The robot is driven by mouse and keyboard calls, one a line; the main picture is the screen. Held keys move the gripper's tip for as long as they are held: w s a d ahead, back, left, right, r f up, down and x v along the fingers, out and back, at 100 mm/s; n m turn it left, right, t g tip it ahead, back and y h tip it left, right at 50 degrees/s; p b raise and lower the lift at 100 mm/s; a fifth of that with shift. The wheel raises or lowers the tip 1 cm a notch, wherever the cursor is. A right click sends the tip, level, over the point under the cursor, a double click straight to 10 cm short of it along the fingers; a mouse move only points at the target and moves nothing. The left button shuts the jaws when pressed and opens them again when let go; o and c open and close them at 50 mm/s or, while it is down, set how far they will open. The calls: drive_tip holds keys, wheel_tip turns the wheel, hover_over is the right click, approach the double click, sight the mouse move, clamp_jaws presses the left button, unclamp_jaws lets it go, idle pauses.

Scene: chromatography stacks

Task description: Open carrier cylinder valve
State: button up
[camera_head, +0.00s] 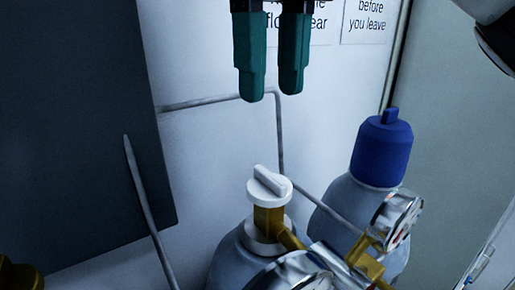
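A grey cylinder (228,262) stands at the bottom middle of the head view. On its brass neck sits a white round valve knob (269,186) with a raised bar grip across its top. My gripper (271,92) hangs above the knob with its two green fingers pointing down. The fingers are a small gap apart with nothing between them. The fingertips are clear of the knob. A brass fitting runs from the valve toward silver gauges (390,220) at the lower right. The lower part of the cylinder is out of view.
A second grey cylinder with a blue cap (381,150) stands to the right, behind the gauges. A thin grey pipe (279,135) runs along the white wall and down past the valve. A dark panel (75,130) fills the left side. Wall signs (366,22) hang at the top.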

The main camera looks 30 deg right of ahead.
sight(270, 174)
wheel_tip(270, 174, down, 10)
drive_tip(key=shift+p, duration=0.8)
clamp_jaws()
